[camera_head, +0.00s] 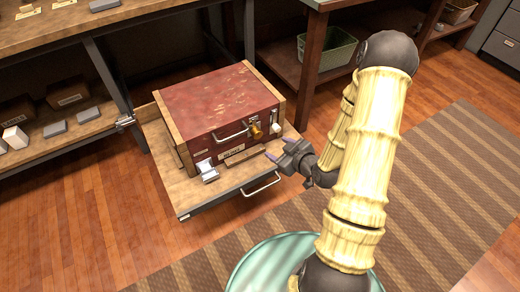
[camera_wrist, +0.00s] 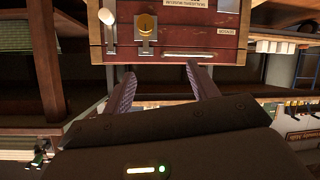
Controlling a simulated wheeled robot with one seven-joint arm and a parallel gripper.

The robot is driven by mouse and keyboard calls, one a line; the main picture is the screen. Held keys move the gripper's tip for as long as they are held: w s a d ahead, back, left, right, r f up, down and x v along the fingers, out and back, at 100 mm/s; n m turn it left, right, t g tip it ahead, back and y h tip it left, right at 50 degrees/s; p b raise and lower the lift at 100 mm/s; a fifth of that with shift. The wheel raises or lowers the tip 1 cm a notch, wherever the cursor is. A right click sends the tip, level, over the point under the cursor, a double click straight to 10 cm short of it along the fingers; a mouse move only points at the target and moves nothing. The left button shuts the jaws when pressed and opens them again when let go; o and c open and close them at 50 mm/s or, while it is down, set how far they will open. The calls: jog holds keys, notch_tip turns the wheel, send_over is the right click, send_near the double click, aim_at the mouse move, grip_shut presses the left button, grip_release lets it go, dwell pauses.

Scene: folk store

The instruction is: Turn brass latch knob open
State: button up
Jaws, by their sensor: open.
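The brass latch knob (camera_head: 256,130) is on the front face of a red wooden case (camera_head: 221,97), near its right end. It also shows in the wrist view (camera_wrist: 146,26), on a metal plate near the top. A white-tipped lever (camera_head: 276,128) is beside the knob; it shows in the wrist view too (camera_wrist: 107,18). My gripper (camera_head: 275,154) is open and empty in front of the case, a little below and right of the knob. In the wrist view my two fingers (camera_wrist: 164,80) point toward the case's face, apart from the knob.
The case sits on a pulled-out wooden tray (camera_head: 191,201) with a metal front handle (camera_head: 261,184). A workbench (camera_head: 80,30) stands behind left, and a green bin (camera_head: 328,50) sits on a shelf.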

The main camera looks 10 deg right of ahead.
aim_at(258, 136)
notch_tip(258, 136, down, 11)
jog(key=s+d+m+t+b, duration=0.1)
jog(key=t+b, duration=0.4)
jog(key=b, duration=0.6)
jog(key=shift+s+d+f+m+t, duration=0.2)
jog(key=shift+d+m+t, duration=0.1)
jog(key=shift+d+m, duration=0.25)
jog(key=shift+w, duration=0.1)
jog(key=b+x, duration=0.6)
jog(key=x, duration=1)
jog(key=shift+a+f+b, duration=0.1)
jog(key=shift+b, duration=0.2)
jog(key=shift+w+a, duration=0.2)
jog(key=shift+w, duration=0.4)
